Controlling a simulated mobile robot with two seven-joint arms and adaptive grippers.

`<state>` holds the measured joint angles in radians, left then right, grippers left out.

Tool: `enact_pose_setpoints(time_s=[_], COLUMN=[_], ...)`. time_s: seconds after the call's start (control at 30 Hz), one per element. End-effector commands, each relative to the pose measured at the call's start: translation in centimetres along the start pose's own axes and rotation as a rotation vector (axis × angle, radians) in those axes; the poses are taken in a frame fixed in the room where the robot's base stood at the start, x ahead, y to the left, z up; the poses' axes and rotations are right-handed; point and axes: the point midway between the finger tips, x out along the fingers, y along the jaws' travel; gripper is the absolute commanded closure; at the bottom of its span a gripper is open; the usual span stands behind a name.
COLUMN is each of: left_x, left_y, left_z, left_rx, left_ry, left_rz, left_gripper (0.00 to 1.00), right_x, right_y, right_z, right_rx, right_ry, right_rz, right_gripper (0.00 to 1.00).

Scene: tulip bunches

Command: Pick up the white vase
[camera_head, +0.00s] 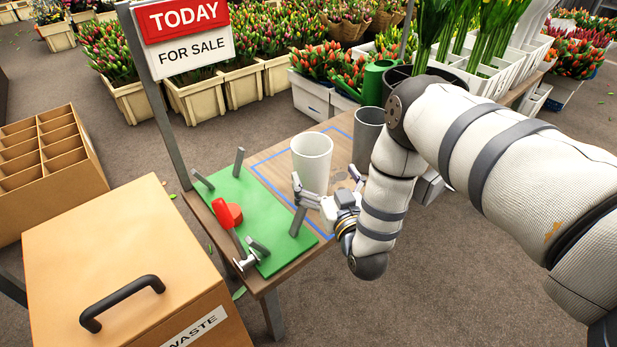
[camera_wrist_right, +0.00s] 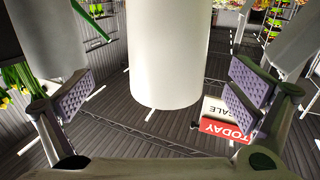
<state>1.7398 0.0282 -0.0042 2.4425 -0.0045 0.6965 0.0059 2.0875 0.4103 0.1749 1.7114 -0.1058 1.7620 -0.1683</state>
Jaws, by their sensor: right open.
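The white vase (camera_head: 311,158) stands upright on the wooden table, inside a blue outline. My right gripper (camera_head: 327,184) is open at the near side of the vase, low on its body. In the right wrist view the vase (camera_wrist_right: 163,50) fills the middle, between the two open fingers (camera_wrist_right: 165,88), with a gap on each side. Nothing is held. Part of the vase's lower right is close to or behind my gripper in the head view. My left gripper is not in view.
A grey vase (camera_head: 368,135) stands just right of the white one, close to my right forearm. A green board (camera_head: 262,222) with upright grey posts and a red-handled tool (camera_head: 229,214) lies to the left. A sign (camera_head: 185,38) on a post rises at the table's left edge.

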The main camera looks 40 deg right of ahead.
Motion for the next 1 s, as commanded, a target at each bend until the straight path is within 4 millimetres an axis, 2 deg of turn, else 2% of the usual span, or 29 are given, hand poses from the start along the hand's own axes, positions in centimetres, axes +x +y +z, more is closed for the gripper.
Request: enact_pose_setpoints(time_s=[0.37, 0.63, 1.0], left_x=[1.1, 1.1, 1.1], left_y=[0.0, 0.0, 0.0], left_z=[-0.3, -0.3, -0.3], left_rx=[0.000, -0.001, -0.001], left_ry=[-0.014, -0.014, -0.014], left_rz=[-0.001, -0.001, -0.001], left_gripper=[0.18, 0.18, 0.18], right_x=[5.9, 6.5, 6.4], right_y=[-0.8, -0.8, -0.8], right_z=[0.1, -0.1, -0.1], right_rx=[0.000, 0.000, 0.000], right_ry=[-0.002, -0.004, -0.005], right_rz=[-0.001, -0.002, -0.002], right_gripper=[0.00, 0.00, 0.84])
